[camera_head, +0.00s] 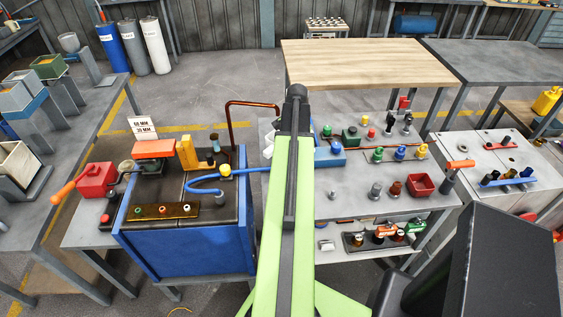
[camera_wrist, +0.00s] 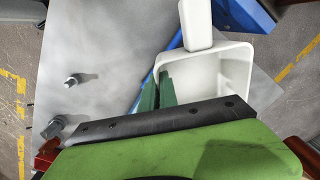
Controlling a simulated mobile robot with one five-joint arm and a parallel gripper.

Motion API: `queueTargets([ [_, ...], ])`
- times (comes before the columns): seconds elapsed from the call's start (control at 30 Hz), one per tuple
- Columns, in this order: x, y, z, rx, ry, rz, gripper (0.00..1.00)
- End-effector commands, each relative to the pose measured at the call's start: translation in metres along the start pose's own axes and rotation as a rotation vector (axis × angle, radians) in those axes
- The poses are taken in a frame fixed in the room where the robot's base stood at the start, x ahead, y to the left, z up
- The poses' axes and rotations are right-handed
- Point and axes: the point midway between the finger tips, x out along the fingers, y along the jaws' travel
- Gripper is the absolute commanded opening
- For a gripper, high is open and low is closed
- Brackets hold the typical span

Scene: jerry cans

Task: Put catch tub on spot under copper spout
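The catch tub (camera_wrist: 233,70) is white, with a thick white handle (camera_wrist: 198,22), in the wrist view. Its open side faces the camera. My gripper (camera_wrist: 158,92) has two green fingers close together at the tub's left wall, one outside and one inside, and appears shut on that wall. In the head view only a small white part of the tub (camera_head: 267,141) shows left of my arm, which hides the rest and my fingertips. The copper spout (camera_head: 231,121) is a bent pipe at the back right of the blue cabinet. The spot under it is not clearly visible.
The blue cabinet (camera_head: 190,252) carries a blue hose (camera_head: 205,190), a yellow block (camera_head: 187,153) and a strip of knobs (camera_head: 160,211). The grey table (camera_head: 345,206) to its right holds caps and a red bin (camera_head: 420,184). A wooden table (camera_head: 365,62) behind is bare.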

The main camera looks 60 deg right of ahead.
Motion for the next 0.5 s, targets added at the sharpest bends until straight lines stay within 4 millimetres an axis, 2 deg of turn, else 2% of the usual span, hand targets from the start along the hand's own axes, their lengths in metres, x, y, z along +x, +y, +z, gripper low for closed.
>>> queueTargets([
  [0.03,0.017,-0.015,-0.001,-0.003,0.000,0.000,0.00],
  [0.2,0.029,-0.040,0.002,-0.001,0.000,0.000,0.00],
  [0.4,0.030,-0.044,0.003,-0.001,0.000,0.000,0.00],
  [0.5,0.042,-0.043,0.003,-0.002,0.000,0.000,0.00],
])
